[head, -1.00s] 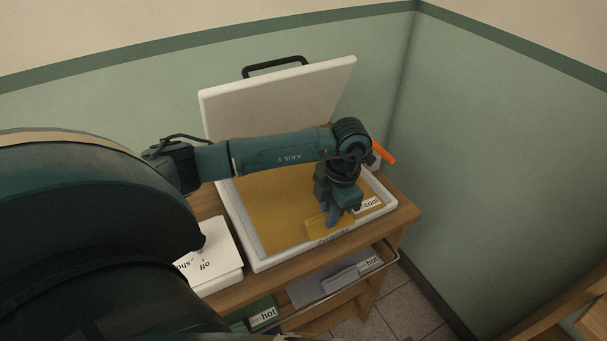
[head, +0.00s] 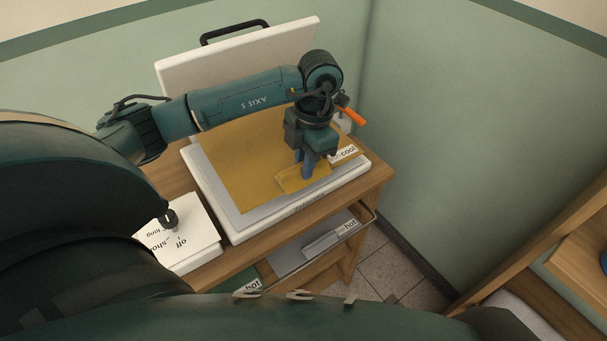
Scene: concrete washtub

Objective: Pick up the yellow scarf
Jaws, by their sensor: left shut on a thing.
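The yellow scarf (head: 240,155) is spread flat over the shallow white tray of a press-like unit (head: 238,238). A smaller folded part (head: 292,182) shows at its front right. My left gripper (head: 307,174) points down over the front right of the scarf, with its blue fingers shut on the folded part. The fingertips are partly hidden by the gripper body and cloth. A grey strip of the tray shows along the scarf's front edge. My right gripper is not in view.
The unit's white lid (head: 235,62) stands open behind, against the green wall. A white "cool" label (head: 345,153) lies by the gripper. A lower shelf holds a grey item (head: 322,242) labelled "hot". A wooden piece stands right.

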